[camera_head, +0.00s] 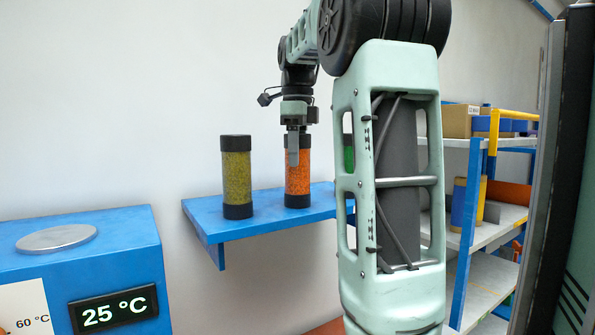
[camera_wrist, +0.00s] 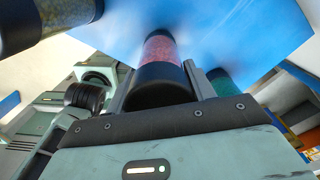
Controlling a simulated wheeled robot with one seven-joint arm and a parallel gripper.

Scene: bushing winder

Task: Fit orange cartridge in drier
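The orange cartridge (camera_head: 298,172), a clear cylinder of orange grains with black caps, stands upright on a blue wall shelf (camera_head: 262,226). In the wrist view the cartridge (camera_wrist: 160,52) lies between my fingers, its black top cap towards the camera. My gripper (camera_head: 293,150) points down over it, one finger in front of its upper part. The fingers flank the cartridge (camera_wrist: 160,82) closely; whether they press on it cannot be told. The blue box (camera_head: 90,258) at lower left, apparently the drier, has a round grey metal disc (camera_head: 57,239) on top and a display reading 25 °C.
A yellow-green cartridge (camera_head: 237,177) stands left of the orange one. A green cartridge (camera_head: 349,158) stands to the right, mostly hidden by my arm; it also shows in the wrist view (camera_wrist: 222,82). A shelving rack (camera_head: 480,235) with boxes is at right.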

